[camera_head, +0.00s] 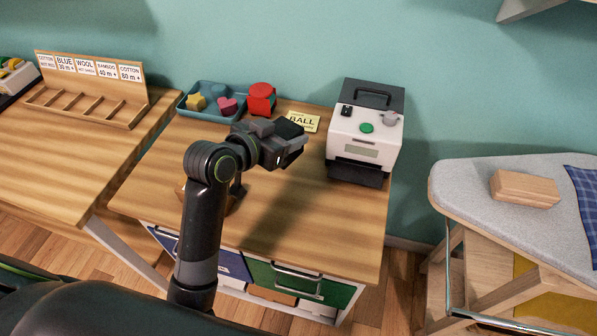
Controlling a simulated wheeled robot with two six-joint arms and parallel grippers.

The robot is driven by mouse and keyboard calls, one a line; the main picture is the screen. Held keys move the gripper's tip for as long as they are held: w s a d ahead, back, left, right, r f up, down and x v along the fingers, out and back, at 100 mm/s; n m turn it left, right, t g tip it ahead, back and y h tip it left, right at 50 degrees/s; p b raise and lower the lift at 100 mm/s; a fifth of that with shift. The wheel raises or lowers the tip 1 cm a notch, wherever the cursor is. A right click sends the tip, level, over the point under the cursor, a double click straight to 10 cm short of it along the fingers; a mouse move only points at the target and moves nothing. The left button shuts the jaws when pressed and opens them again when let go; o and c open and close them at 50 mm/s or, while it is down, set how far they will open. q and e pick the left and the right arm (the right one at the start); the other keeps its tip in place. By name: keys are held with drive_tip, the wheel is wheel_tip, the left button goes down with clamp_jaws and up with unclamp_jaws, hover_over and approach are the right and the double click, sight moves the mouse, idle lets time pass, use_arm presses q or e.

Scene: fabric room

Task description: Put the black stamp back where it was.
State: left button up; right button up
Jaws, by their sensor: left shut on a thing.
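My left gripper (290,148) is over the middle of the wooden table, pointing right. It is shut on a small dark thing, which I take to be the black stamp (288,129). The stamp is largely merged with the dark jaws, so its shape and tilt are hard to tell. Below the wrist, a brown wooden stand with a dark upright part (238,190) is on the table, mostly hidden behind my arm. My right gripper is not in view.
A blue tray (183,107) with colored shapes, a red object (262,98) and a yellow "BALL" card (304,121) are at the back. A white machine (364,133) stands at the right. The table's front right (320,225) is clear. An ironing board (460,190) is further right.

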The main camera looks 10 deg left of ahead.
use_arm(q)
wheel_tip(320, 180, down, 4)
drive_tip(key=shift+s+a+f, duration=0.1)
drive_tip(key=shift+f, duration=0.1)
drive_tip(key=shift+f+b, duration=0.4)
drive_tip(key=shift+f, duration=1.55)
drive_tip(key=shift+f, duration=0.1)
drive_tip(key=o, duration=1)
